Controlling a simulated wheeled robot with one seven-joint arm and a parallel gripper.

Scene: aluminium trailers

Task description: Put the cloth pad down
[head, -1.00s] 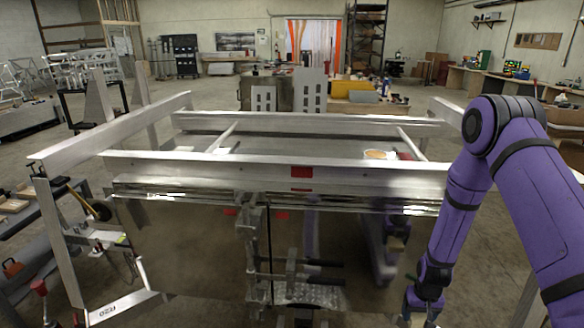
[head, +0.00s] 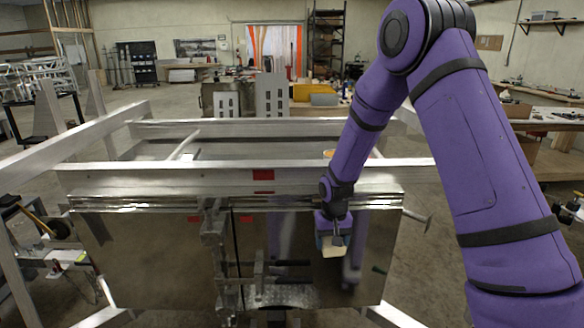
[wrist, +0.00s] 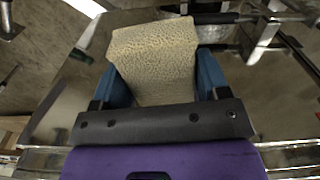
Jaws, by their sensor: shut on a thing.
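The cloth pad (wrist: 152,52) is a cream, rough-textured block in the wrist view. It sits between the two blue fingers of my gripper (wrist: 160,82), which is shut on it. In the head view the pad (head: 334,246) hangs below my gripper (head: 331,228), in front of the shiny metal panel of the trailer. The pad is held in the air, and its far side is hidden from the head view.
The aluminium trailer frame (head: 215,181) spans the view, with rails above the reflective panel (head: 150,255). Metal latch hardware (head: 217,245) sticks out left of my gripper. A handle (head: 413,216) protrudes at the panel's right. Workbenches stand farther back.

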